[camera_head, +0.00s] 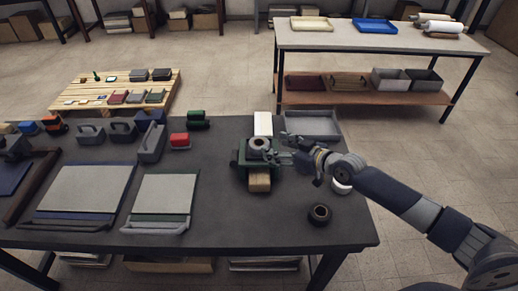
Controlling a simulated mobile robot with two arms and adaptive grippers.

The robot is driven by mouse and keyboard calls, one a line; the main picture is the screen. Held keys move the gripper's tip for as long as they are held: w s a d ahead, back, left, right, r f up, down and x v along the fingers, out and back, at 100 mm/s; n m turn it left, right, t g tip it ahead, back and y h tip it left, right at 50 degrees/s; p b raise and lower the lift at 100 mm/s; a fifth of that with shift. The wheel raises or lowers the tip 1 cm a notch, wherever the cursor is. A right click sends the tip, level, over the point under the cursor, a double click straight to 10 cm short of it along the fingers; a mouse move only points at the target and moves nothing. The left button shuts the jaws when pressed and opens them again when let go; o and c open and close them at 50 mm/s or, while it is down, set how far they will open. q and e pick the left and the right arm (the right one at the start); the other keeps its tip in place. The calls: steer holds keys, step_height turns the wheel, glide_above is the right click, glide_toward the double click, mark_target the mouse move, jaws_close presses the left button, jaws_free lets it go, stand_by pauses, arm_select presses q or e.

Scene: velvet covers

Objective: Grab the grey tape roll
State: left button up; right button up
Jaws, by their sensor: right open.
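A pale grey tape roll (259,144) with a dark core sits on top of a green block-like stand (242,160) on the dark worktable (270,225). My right gripper (282,150) is open just to the right of the roll, its fingers pointing left toward it. I cannot tell whether the fingertips touch the roll or the stand. A dark brown tape roll (320,213) lies on the table nearer to me. A whitish roll (342,187) lies partly hidden under my right arm. My left gripper is not in view.
A tan block (260,182) is in front of the stand and a white block (263,124) behind it. A grey tray (314,125) lies behind my gripper. Flat panels (163,195) cover the left of the table. The table's front right is mostly clear.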

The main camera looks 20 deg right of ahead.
mark_target(261, 144)
steer(key=shift+x, duration=1.1)
steer(key=b+x, duration=0.2)
steer(key=x, duration=0.1)
steer(key=b+x, duration=0.1)
steer(key=x, duration=0.1)
steer(key=shift+f, duration=0.35)
steer(key=shift+r, duration=0.1)
steer(key=shift+s, duration=0.1)
steer(key=shift+c, duration=1.1)
steer(key=c, duration=0.5)
